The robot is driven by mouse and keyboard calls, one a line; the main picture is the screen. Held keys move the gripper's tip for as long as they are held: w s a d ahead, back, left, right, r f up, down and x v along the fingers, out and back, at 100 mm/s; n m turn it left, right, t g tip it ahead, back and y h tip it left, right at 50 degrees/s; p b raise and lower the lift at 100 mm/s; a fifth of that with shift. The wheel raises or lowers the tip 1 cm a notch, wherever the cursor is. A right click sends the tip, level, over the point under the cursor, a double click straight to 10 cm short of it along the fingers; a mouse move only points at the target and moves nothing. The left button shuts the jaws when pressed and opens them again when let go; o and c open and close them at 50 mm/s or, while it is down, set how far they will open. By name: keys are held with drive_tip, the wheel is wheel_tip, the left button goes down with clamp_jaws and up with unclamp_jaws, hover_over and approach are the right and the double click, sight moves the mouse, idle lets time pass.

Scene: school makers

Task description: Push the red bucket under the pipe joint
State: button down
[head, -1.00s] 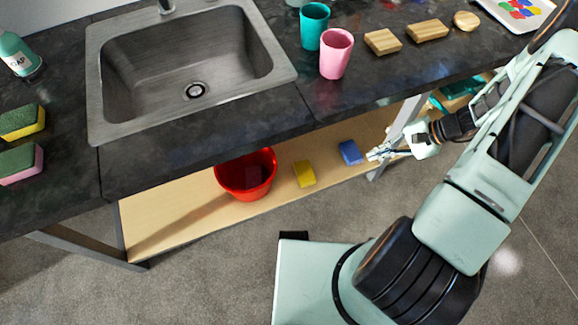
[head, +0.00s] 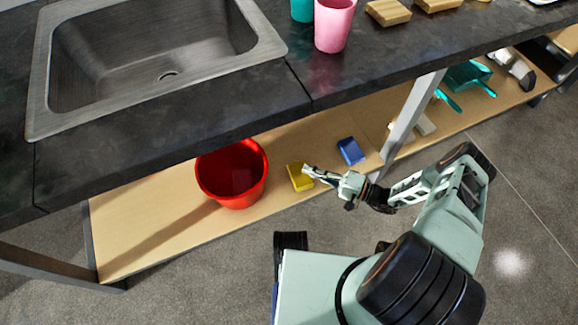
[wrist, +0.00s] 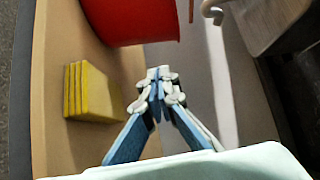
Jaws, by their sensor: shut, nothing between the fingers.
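The red bucket (head: 233,178) stands upright on the wooden lower shelf below the counter, to the left of the yellow sponge. It also shows at the top of the wrist view (wrist: 135,20). My gripper (head: 308,170) is shut and empty. In the head view it is at the yellow sponge (head: 298,181), to the right of the bucket and apart from it. In the wrist view my fingertips (wrist: 158,74) point toward the bucket with a gap. A grey curved pipe end (wrist: 213,12) shows at the upper right there; the joint is hidden in the head view.
A blue sponge (head: 350,151) lies on the shelf (head: 150,215) to the right. A grey metal leg (head: 410,122) stands beyond it. The counter (head: 190,125) with the sink (head: 150,60) overhangs the shelf. The shelf left of the bucket is clear.

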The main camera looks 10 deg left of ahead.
drive_tip(key=b, duration=0.2)
approach(262, 161)
drive_tip(key=w+a+f, duration=0.1)
drive_tip(key=w+a, duration=0.2)
drive_tip(key=w, duration=0.1)
drive_tip(key=shift+s+a, duration=0.35)
drive_tip(key=shift+a, duration=0.3)
drive_tip(key=shift+s+a, duration=0.35)
drive_tip(key=shift+a, duration=0.35)
drive_tip(key=shift+s+a+r, duration=0.1)
